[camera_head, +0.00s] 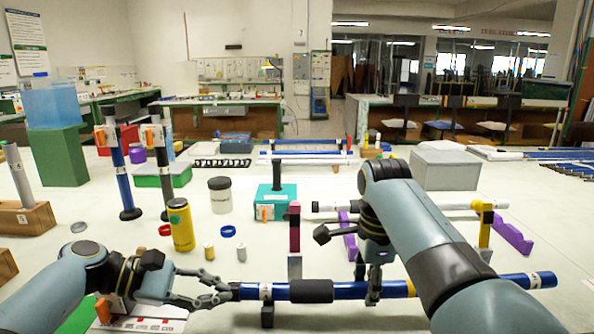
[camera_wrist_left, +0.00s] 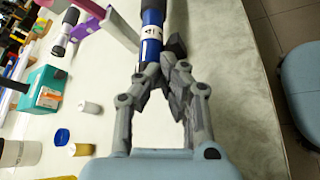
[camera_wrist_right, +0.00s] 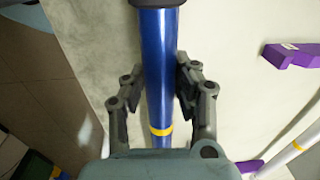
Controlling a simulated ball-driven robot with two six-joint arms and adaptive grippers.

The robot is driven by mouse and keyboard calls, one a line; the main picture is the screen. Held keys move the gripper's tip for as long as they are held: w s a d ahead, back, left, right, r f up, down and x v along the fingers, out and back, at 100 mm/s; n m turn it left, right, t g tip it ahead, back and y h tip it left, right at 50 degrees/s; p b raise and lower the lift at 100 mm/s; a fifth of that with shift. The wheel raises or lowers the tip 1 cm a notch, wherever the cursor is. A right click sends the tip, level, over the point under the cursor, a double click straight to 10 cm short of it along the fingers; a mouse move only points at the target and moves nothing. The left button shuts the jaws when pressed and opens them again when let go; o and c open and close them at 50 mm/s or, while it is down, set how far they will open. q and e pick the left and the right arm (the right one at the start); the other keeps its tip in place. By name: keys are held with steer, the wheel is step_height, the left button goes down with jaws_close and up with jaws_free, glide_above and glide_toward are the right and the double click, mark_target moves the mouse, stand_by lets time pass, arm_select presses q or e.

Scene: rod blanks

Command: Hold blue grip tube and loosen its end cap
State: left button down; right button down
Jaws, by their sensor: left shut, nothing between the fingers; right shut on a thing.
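The blue grip tube (camera_head: 345,291) lies level across the front of the table, with a black grip sleeve (camera_head: 311,290) and a yellow band. It also shows in the left wrist view (camera_wrist_left: 152,22) and the right wrist view (camera_wrist_right: 158,60). My right gripper (camera_head: 372,287) is shut around its blue middle, right of the sleeve; the right wrist view shows a finger on each side. My left gripper (camera_head: 229,291) is shut and empty at the tube's left end. A dark end piece there is partly hidden by the fingers, so I cannot tell whether they touch it.
Posts with a magenta clip (camera_head: 294,228) and a yellow clip (camera_head: 485,226) rise behind the tube. A yellow canister (camera_head: 181,226), a white jar (camera_head: 220,198) and a teal box (camera_head: 270,203) stand behind the left gripper. Purple supports (camera_head: 513,234) lie at right.

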arm_select(q)
steer(key=shift+w+r, duration=0.25)
steer(key=shift+r, duration=0.05)
steer(key=shift+w+r, duration=0.15)
steer(key=shift+w, duration=0.1)
steer(key=shift+w+r, duration=0.15)
steer(key=shift+w, duration=0.3)
steer(key=shift+d, duration=0.1)
stand_by(0.3)
steer(key=shift+r, duration=0.35)
steer(key=shift+a+f, duration=0.1)
steer(key=shift+a, duration=3)
steer(key=shift+s, duration=0.2)
